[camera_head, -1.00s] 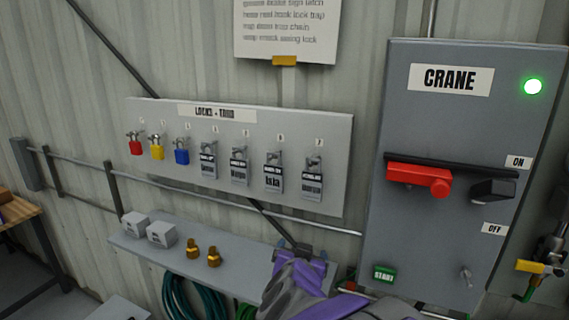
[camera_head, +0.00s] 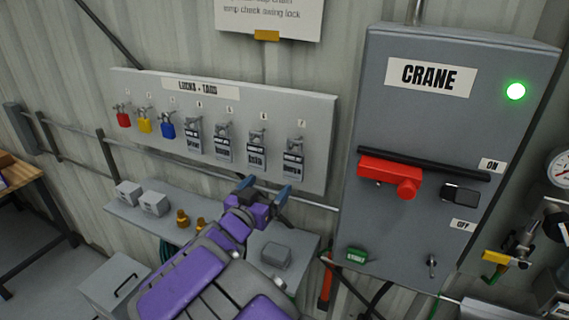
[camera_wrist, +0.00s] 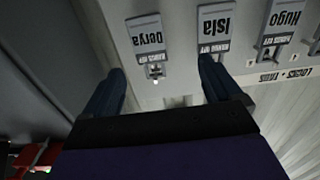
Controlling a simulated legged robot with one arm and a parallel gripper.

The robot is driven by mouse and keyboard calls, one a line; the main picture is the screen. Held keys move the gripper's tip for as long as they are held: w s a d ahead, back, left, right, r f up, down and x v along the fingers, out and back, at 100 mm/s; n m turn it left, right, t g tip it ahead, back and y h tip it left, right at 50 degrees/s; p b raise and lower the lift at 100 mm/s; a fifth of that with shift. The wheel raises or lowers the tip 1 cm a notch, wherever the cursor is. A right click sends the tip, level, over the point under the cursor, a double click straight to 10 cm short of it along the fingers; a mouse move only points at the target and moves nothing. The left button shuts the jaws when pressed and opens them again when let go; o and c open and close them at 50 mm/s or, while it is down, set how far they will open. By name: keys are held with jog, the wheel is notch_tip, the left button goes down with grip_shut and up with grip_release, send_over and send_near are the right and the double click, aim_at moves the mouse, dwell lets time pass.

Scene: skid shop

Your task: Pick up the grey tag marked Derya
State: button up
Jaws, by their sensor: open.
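The grey tag marked Derya (camera_head: 292,168) hangs at the right end of the row on the locks and tags board (camera_head: 318,125). In the wrist view, which shows it upside down, the Derya tag (camera_wrist: 146,36) is ahead of my fingers, a little left of midway between them. My gripper (camera_head: 266,189) is open and empty, just below the tags; its two fingers also show in the wrist view (camera_wrist: 162,68). The tag marked Isla (camera_wrist: 216,22) is beside Derya, ahead of the other finger. The tag marked Hugo (camera_wrist: 280,20) is farther right.
Red (camera_head: 123,117), yellow (camera_head: 145,123) and blue (camera_head: 167,128) padlocks hang at the board's left. A shelf (camera_head: 150,222) with small boxes and brass fittings is below. The crane panel (camera_head: 440,130), with its red handle (camera_head: 390,175), stands close on the right.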

aim_at(291, 159)
jog(key=w+d, duration=0.5)
jog(key=shift+w+d+r, duration=0.3)
jog(key=shift+w+a, duration=0.1)
jog(key=shift+w, duration=0.15)
jog(key=shift+w+a+p, duration=0.25)
jog(key=shift+a+p, duration=0.05)
jog(key=shift+a, duration=0.45)
jog(key=shift+w+a, duration=0.1)
jog(key=shift+w, duration=0.8)
jog(key=shift+w+d+r+p, duration=0.15)
jog(key=shift+w+d+p, duration=0.15)
jog(key=shift+w+d, duration=0.95)
jog(key=shift+d, duration=0.5)
jog(key=shift+a, duration=1.25)
jog(key=c, duration=0.5)
jog(key=shift+c, duration=0.9)
jog(key=shift+d, duration=1)
jog(key=c, duration=0.6)
jog(key=shift+o, duration=0.2)
jog(key=shift+a+r, duration=0.2)
jog(key=shift+a, duration=0.2)
jog(key=shift+a+r, duration=0.15)
jog(key=shift+r, duration=0.2)
jog(key=shift+s+a+r, duration=0.15)
jog(key=shift+s+r, duration=0.05)
jog(key=b+v, duration=0.1)
jog(key=v, duration=1.6)
jog(key=shift+s, duration=0.25)
